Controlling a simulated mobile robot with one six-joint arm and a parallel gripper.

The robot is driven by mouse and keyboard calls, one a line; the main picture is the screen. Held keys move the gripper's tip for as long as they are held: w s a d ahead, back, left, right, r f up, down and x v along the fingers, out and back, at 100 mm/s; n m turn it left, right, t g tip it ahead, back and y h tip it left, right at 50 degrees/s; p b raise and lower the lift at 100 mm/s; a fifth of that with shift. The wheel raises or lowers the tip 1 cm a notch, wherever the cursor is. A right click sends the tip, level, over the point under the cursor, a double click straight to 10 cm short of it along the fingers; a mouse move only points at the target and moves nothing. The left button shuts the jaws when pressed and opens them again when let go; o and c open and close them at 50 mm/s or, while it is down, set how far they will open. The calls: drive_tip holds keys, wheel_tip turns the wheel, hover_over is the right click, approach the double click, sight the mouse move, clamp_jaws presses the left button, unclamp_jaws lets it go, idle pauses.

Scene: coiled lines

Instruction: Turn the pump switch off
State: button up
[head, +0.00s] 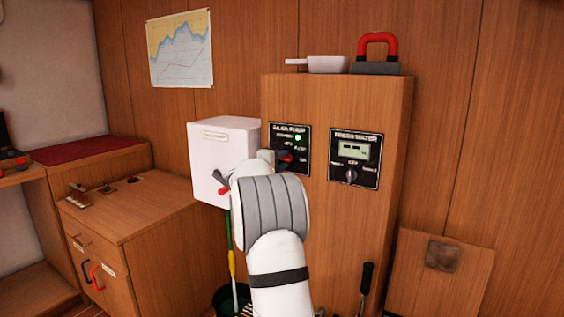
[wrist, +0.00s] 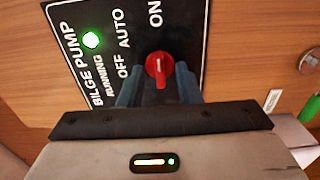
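The bilge pump panel (head: 303,150) is a black plate with white lettering on the wooden cabinet; it fills the upper middle of the wrist view (wrist: 189,25). Its green running lamp (wrist: 91,40) is lit. Its red pump switch (wrist: 158,68) is a rotary knob, with a pale mark that appears to point toward ON. In the head view the knob (head: 286,158) is partly hidden by my gripper (head: 278,158). In the wrist view my gripper (wrist: 158,88) is open, one finger on each side of the knob, with visible gaps. Whether the fingers overlap it in depth is unclear.
A fresh water panel (head: 355,158) with its own knob sits just right. A white box (head: 223,150) with a red-tipped lever stands close on the left. A white pan (head: 327,65) and a red-handled object (head: 377,50) rest on the cabinet top.

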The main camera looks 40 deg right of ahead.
clamp_jaws()
drive_tip(key=shift+n, duration=1.5)
drive_tip(key=n, duration=0.4)
drive_tip(key=shift+n+p, duration=0.3)
drive_tip(key=shift+p, duration=0.05)
drive_tip(key=n+p, duration=0.2)
drive_tip(key=n, duration=0.3)
drive_tip(key=shift+r+p, duration=0.1)
drive_tip(key=shift+p, duration=0.25)
drive_tip(key=n+p, duration=0.3)
drive_tip(key=n, duration=0.2)
drive_tip(key=shift+n, duration=0.3)
